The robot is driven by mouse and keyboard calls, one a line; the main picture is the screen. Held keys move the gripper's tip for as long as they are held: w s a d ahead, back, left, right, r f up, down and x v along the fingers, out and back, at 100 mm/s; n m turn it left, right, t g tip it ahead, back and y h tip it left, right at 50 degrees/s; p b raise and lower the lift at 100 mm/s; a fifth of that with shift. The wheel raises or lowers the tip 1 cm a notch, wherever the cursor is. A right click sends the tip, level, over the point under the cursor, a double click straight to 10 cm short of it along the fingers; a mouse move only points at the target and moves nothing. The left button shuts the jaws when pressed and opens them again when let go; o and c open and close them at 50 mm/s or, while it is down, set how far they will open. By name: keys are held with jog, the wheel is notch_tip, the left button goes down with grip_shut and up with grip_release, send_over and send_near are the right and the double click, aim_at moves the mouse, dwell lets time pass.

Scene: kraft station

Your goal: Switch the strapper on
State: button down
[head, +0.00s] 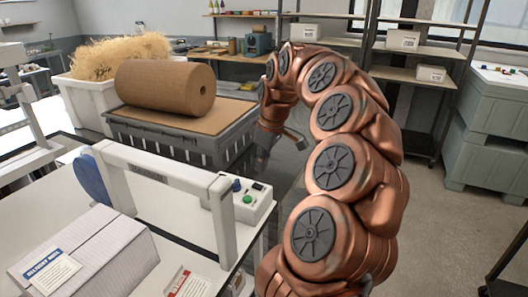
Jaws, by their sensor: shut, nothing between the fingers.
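The strapper (170,170) is a white arch standing on a white table, over the far end of a closed box. Its control box (252,208) sits at the arch's right foot. It carries a green button (248,199), a blue knob (237,186) and a small black switch (258,186). I cannot tell the switch's position. My gripper (263,160) points down just beyond the control box, apart from it in the picture. It is shut and empty. My copper arm hides part of the area to the right.
A closed box (85,255) with a label lies on the table, with a red-edged card (180,283) to its right. A brown paper roll (165,88) lies on a grey crate (190,145) behind. A white bin (85,105) of shredded paper stands back left. Shelves line the back.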

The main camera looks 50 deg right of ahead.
aim_at(257, 184)
jog(key=shift+p+x, duration=0.75)
jog(key=shift+x, duration=1.75)
